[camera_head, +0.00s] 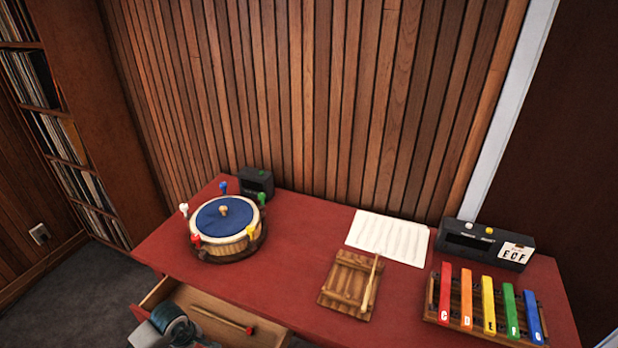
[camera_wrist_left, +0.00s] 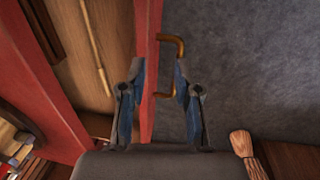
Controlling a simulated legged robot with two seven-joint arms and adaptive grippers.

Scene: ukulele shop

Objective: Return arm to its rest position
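My left arm (camera_head: 172,328) shows at the bottom left of the head view, by the front of the open drawer (camera_head: 160,292). In the left wrist view, my left gripper (camera_wrist_left: 159,70) is open, its two blue-grey fingers apart. The red drawer front (camera_wrist_left: 147,60) runs between the fingers in that picture, with the bronze handle (camera_wrist_left: 178,45) close to the right finger. I cannot tell whether either finger touches it. Nothing is seen gripped. My right arm and gripper are not in view.
A mallet (camera_head: 222,319) lies in the drawer. The red desk (camera_head: 300,262) holds a drum (camera_head: 225,222), a small black box (camera_head: 256,183), a paper sheet (camera_head: 388,238), a wooden rack with a stick (camera_head: 350,285), a black device (camera_head: 488,243) and a coloured xylophone (camera_head: 488,305). Grey floor is clear left.

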